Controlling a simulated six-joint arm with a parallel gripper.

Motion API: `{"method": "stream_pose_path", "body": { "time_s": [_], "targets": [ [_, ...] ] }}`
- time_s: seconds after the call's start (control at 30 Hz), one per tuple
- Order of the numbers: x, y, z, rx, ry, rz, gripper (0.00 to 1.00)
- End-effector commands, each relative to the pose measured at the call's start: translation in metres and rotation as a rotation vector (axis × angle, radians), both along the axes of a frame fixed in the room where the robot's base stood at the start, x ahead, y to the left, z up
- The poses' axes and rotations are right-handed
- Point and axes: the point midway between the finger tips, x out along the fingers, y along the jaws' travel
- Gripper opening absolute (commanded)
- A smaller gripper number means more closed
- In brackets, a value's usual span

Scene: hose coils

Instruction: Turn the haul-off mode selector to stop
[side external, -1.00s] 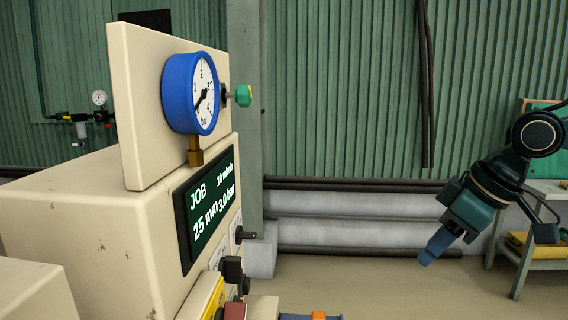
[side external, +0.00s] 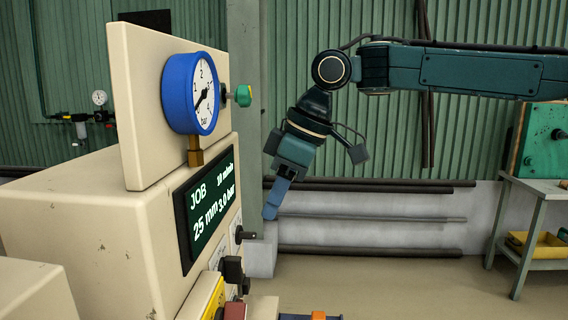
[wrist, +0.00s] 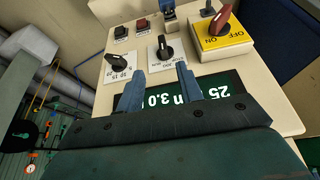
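In the wrist view, a black selector knob (wrist: 165,48) sits on a white label plate with small words; it looks like the haul-off mode selector. In the side external view my gripper (side external: 270,213) points down, just right of the panel face, above and apart from the protruding knobs (side external: 232,268).
A yellow OFF/ON plate with a red handle (wrist: 222,20) stands beside the selector. A black button (wrist: 120,32) and a red button (wrist: 142,24) lie beyond the knobs. The display (side external: 208,208) and blue gauge (side external: 191,93) are on the machine.

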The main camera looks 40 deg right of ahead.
Motion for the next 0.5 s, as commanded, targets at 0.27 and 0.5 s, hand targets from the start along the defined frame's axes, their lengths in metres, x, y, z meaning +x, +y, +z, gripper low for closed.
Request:
{"method": "stream_pose_path", "body": {
  "time_s": [0.27,0.5],
  "targets": [
    [0.012,0.014,-0.0027,-0.005,0.002,0.045,0.36],
    [0.0125,0.0145,-0.0057,-0.005,0.003,0.044,0.36]
  ]
}}
